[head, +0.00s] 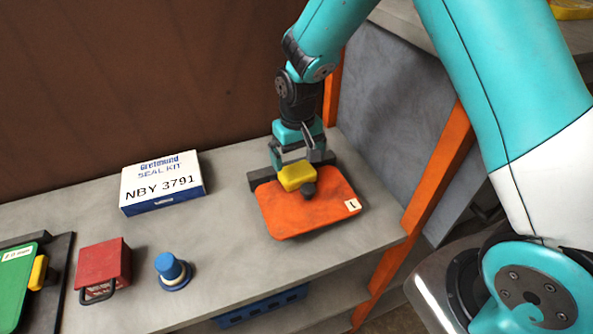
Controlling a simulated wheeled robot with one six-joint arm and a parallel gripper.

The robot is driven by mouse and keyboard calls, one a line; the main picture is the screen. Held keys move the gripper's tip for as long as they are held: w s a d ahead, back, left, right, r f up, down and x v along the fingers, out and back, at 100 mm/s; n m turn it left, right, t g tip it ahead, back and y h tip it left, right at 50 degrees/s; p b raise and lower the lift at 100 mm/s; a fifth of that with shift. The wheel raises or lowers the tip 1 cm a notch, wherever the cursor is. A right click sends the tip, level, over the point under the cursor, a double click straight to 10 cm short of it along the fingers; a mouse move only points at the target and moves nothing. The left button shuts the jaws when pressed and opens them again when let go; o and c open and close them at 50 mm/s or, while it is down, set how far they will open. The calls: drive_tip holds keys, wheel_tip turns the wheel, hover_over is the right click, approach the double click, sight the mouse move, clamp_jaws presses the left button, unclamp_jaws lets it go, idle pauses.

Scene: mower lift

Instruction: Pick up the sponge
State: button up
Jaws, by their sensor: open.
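One finger shows to the right of the sponge's far side; the other is partly hidden. I cannot tell whether the fingers touch the sponge.
A white and blue seal kit box (163,183) lies left of the board. A blue knob (172,271), a red box (103,268) and a green board (18,283) stand further left. An orange post (432,178) rises at the right.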

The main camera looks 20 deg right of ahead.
sight(297, 170)
drive_tip(key=shift+s+f+p, duration=0.15)
drive_tip(key=shift+f+p, duration=0.45)
drive_tip(key=shift+a+f+p, duration=0.1)
drive_tip(key=shift+f+p, duration=0.8)
drive_tip(key=shift+f, duration=1.2)
drive_tip(key=shift+c, duration=0.2)
drive_tip(key=c, duration=0.7)
drive_tip(key=shift+o, duration=0.2)
